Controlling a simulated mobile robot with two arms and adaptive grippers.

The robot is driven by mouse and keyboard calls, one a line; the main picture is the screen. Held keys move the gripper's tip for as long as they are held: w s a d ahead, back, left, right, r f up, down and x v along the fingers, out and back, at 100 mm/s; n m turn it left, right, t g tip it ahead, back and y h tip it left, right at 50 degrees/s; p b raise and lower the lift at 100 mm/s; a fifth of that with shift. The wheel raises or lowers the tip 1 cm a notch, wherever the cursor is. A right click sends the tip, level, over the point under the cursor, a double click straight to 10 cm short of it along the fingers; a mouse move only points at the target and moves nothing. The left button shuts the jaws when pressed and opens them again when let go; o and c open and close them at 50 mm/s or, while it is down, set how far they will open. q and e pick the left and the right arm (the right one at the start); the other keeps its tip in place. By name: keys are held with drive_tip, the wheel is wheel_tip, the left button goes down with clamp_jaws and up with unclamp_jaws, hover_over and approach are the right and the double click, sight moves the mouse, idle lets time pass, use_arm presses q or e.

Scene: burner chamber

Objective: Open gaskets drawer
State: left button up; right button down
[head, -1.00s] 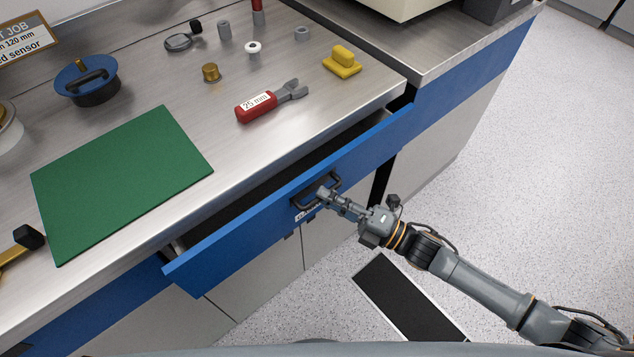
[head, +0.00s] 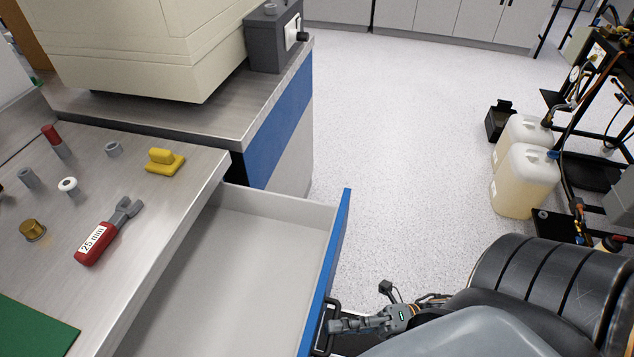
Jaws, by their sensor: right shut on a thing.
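The drawer (head: 235,265) with the blue front stands far out from under the steel worktop. Its pale grey inside shows, and the part in view looks empty. Its near end is cut off by the picture's bottom edge. My right gripper (head: 336,326) is shut on the dark drawer handle (head: 325,330) on the outer face of the front. The drawer's label is not in view now. My left gripper is not in view.
A red 25 mm wrench (head: 104,236), a yellow block (head: 164,162) and small metal parts lie on the worktop (head: 150,205). A cream machine (head: 150,45) stands behind. Plastic canisters (head: 525,180) and a black rack stand right. Speckled floor (head: 410,140) between is clear.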

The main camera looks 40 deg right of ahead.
drive_tip(key=shift+s+d, duration=0.3)
drive_tip(key=shift+s, duration=0.05)
drive_tip(key=c, duration=1.4)
unclamp_jaws()
drive_tip(key=v, duration=1.2)
drive_tip(key=shift+f, duration=0.1)
drive_tip(key=shift+w, duration=0.1)
